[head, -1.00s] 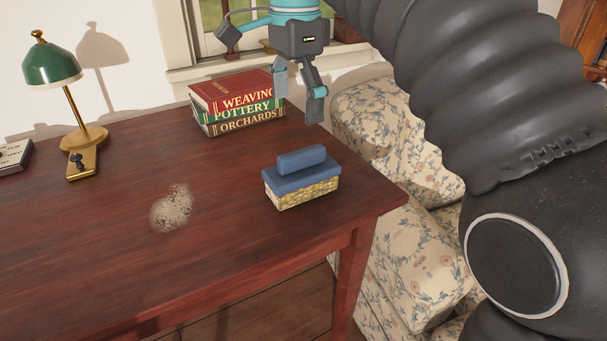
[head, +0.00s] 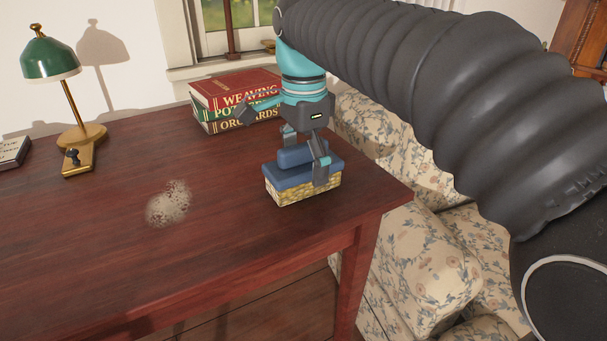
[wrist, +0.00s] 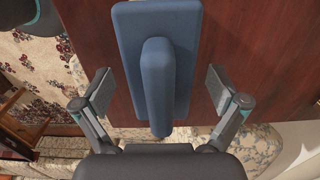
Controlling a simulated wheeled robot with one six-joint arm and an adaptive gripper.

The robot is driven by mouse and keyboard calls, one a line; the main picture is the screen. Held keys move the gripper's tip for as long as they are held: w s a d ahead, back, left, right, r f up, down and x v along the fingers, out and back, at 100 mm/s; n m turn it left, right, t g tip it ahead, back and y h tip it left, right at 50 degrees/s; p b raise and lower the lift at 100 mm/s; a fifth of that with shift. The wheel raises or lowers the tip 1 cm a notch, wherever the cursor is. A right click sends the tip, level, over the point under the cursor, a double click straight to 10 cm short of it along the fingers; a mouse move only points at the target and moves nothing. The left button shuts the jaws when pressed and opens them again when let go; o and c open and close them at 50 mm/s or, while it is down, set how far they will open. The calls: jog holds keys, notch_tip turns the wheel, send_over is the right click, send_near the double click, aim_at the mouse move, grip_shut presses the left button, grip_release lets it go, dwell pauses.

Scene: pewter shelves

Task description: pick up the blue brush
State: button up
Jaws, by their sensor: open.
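The blue brush (head: 275,175) has a blue top with a raised blue handle and tan bristles below. It stands bristles down on the dark red wooden desk (head: 100,245), near the right edge. My gripper (head: 305,160) is over the brush, its fingers reaching down around the handle's level. In the wrist view the open fingers of my gripper (wrist: 160,92) stand on either side of the brush handle (wrist: 157,85), with a gap on both sides. One finger hides part of the brush in the head view.
A stack of books (head: 225,105) stands behind the brush. A green lamp (head: 60,75), a brass piece with a dark knob (head: 77,160) and a pale dusty patch (head: 168,203) are to the left. A floral armchair (head: 425,245) is right of the desk.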

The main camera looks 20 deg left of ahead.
aim_at(305, 146)
jog(key=shift+f, duration=0.65)
jog(key=c, duration=1.3)
jog(key=shift+r, duration=0.15)
jog(key=shift+r, duration=0.55)
jog(key=r, duration=0.3)
jog(key=shift+s+d+r+p, duration=0.15)
jog(key=shift+s+d+p, duration=0.05)
jog(key=shift+s+p, duration=0.15)
jog(key=s+d+r, duration=0.4)
jog(key=s, duration=0.1)
jog(key=s+d+r, duration=0.2)
jog(key=s+d, duration=0.1)
jog(key=shift+s+r, duration=0.15)
jog(key=shift+r, duration=0.05)
